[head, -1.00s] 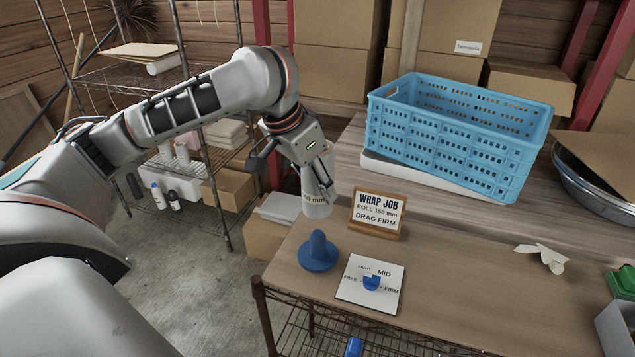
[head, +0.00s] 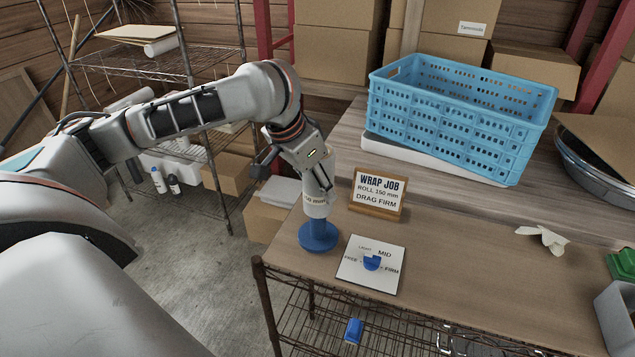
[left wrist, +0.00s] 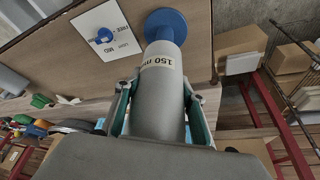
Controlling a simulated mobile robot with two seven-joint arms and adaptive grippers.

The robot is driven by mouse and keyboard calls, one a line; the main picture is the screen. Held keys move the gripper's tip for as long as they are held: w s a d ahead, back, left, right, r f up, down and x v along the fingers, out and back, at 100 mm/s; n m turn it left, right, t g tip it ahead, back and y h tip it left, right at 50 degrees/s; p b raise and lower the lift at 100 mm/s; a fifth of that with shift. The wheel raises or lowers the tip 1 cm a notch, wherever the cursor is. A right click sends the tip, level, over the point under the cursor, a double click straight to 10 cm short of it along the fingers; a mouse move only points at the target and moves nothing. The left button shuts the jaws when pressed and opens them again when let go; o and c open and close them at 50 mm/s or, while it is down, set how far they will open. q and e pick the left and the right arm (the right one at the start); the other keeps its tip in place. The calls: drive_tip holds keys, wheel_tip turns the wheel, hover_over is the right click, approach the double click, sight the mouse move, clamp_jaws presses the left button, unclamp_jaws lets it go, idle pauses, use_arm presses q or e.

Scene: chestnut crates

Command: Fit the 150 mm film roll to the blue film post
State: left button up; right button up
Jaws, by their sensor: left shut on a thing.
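The film roll (head: 316,208) is a pale grey cylinder with a "150 mm" label. It also shows in the left wrist view (left wrist: 158,100). My left gripper (head: 318,190) is shut on it and holds it roughly upright. The blue film post (head: 318,238) has a round base on the table's near left part. The roll's lower end is in line with the post and hides its top. A short blue stretch shows between roll and base, so the roll is not down on the base. How far the post is inside the roll is hidden. My right gripper is out of view.
A white drag plate (head: 360,278) with a blue knob (head: 371,263) lies right of the post. A "WRAP JOB" sign (head: 378,192) stands close behind. A blue crate (head: 455,120) stands further back. A crumpled pale scrap (head: 541,238) lies to the right.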

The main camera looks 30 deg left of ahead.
sight(306, 196)
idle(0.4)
use_arm(q)
drive_tip(key=shift+p, duration=0.35)
idle(0.8)
drive_tip(key=shift+f+b, duration=0.55)
drive_tip(key=shift+f, duration=3.65)
drive_tip(key=o, duration=1.5)
drive_tip(key=shift+c, duration=0.2)
drive_tip(key=shift+f, duration=0.1)
drive_tip(key=v, duration=1.2)
